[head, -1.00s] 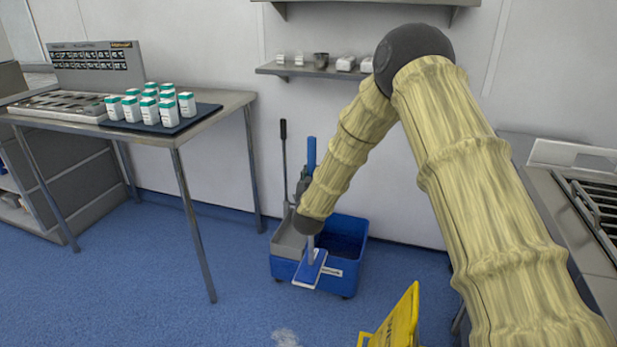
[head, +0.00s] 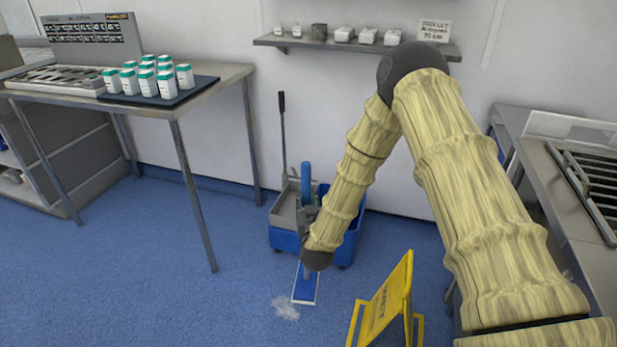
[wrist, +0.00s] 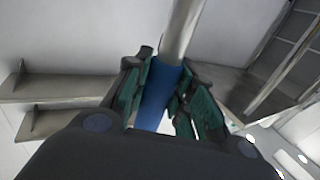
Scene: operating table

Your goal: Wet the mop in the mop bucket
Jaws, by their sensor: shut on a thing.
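The mop has a blue-topped pole (head: 306,180) and a flat blue head with a white edge (head: 305,287). My gripper (wrist: 165,95) is shut on the mop; the wrist view shows its dark green fingers on both sides of the blue pole (wrist: 158,97). In the head view my wrist hides part of the pole. The mop head is in front of the mop bucket (head: 283,240), at or close above the floor; I cannot tell if it touches. The blue bucket with its grey wringer and black-tipped lever (head: 282,125) stands by the wall, partly hidden by my arm.
A whitish patch (head: 285,308) lies on the blue floor, just left of the mop head. A yellow floor sign (head: 388,302) stands to the right. A steel table (head: 215,85) with several bottles is at left, a steel counter (head: 535,160) at right. A wall shelf (head: 300,42) is above.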

